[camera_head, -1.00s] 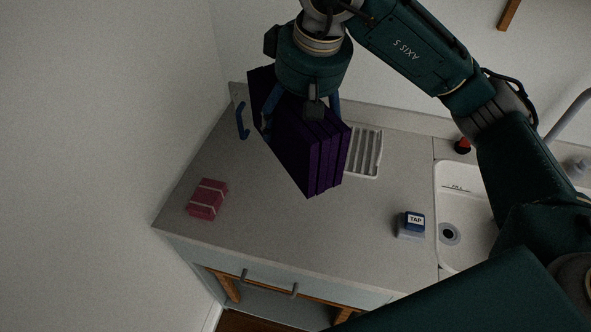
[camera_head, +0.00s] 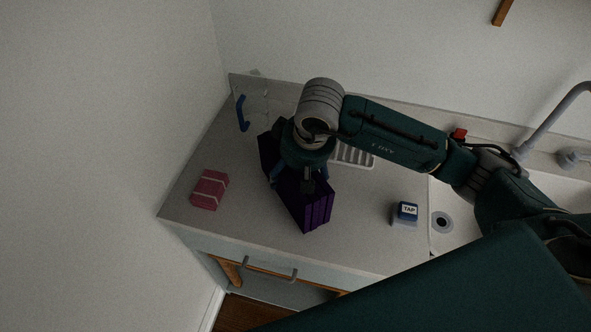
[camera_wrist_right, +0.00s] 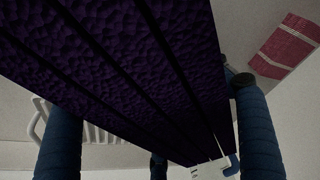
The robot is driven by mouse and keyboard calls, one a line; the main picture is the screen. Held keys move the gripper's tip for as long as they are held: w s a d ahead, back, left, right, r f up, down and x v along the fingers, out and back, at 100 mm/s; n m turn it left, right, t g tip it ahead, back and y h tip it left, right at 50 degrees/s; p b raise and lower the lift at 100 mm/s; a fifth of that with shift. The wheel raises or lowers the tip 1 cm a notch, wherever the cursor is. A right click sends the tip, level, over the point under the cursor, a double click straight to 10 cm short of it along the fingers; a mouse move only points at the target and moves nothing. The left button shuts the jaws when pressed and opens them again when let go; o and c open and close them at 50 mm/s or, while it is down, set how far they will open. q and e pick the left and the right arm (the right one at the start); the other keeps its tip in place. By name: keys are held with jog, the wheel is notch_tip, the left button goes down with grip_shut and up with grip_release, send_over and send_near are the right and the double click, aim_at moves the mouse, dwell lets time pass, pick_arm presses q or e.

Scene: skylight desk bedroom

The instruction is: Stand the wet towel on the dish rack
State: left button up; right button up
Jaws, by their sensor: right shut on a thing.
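The towel (camera_head: 300,208) is a thick dark purple folded block. My right gripper (camera_head: 298,182) is shut on it from above, with blue fingers on either side. In the right wrist view the towel (camera_wrist_right: 130,70) fills much of the picture between the fingers (camera_wrist_right: 160,135). The towel hangs over the counter, left and in front of the dish rack; I cannot tell whether its lower edge touches the counter. The white slatted dish rack (camera_head: 352,155) is partly hidden behind my arm. It also shows at the left in the wrist view (camera_wrist_right: 40,118). My left gripper is not in view.
A pink-red banded bundle (camera_head: 209,189) lies at the counter's left. A blue handle (camera_head: 242,113) stands at the back left. A blue-topped block marked TAP (camera_head: 405,211) is beside the sink (camera_head: 432,250). Counter (camera_head: 365,225) is free in front of the rack.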

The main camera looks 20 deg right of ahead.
jog(key=shift+f, duration=0.15)
jog(key=o, duration=1.3)
jog(key=shift+o, duration=0.2)
